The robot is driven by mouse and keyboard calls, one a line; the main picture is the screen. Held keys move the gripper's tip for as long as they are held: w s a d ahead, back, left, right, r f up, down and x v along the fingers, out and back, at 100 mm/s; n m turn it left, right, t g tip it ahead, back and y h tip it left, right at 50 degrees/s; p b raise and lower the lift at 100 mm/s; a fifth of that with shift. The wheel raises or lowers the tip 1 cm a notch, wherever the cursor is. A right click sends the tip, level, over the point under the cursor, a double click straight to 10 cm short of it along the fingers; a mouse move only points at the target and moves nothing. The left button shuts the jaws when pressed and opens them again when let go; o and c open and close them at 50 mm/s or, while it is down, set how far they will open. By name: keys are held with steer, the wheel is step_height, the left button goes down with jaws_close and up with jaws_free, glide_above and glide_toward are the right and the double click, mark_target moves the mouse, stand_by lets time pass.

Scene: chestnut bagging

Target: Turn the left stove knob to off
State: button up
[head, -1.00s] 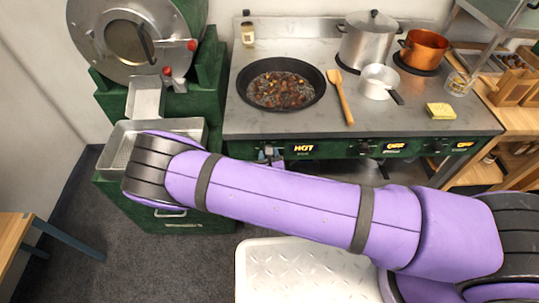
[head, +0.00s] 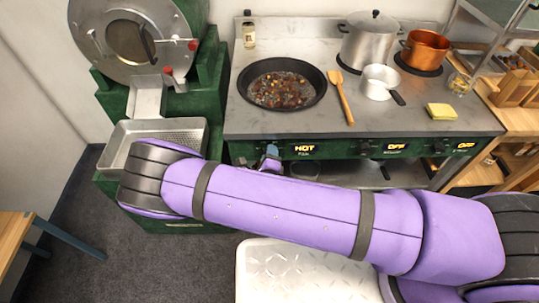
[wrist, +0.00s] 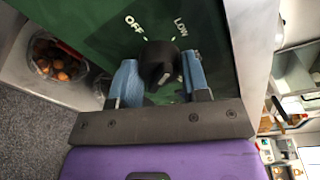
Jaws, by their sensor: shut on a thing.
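The left stove knob (wrist: 158,62) is black and sits on the green stove front between the blue fingers of my gripper (wrist: 160,80) in the wrist view. The fingers are shut on it from both sides. The printed words OFF and LOW show beyond the knob. In the head view my gripper (head: 270,157) is at the left of the stove front (head: 340,149), mostly hidden behind my purple arm. The lit display (head: 304,149) beside it reads HOT, and the two displays farther right read OFF.
A pan of chestnuts (head: 281,85), a wooden spatula (head: 341,95), a steel pot (head: 367,42), a small saucepan (head: 378,81) and a copper pot (head: 424,50) stand on the stove top. A perforated tray (head: 190,131) is at left. A container of chestnuts (wrist: 58,58) shows in the wrist view.

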steer(key=n, duration=0.5)
steer(key=shift+a+f+h, duration=0.1)
steer(key=shift+h, duration=0.2)
steer(key=n+t, duration=0.1)
steer(key=n, duration=0.4)
steer(key=shift+n, duration=0.3)
steer(key=o, duration=0.9)
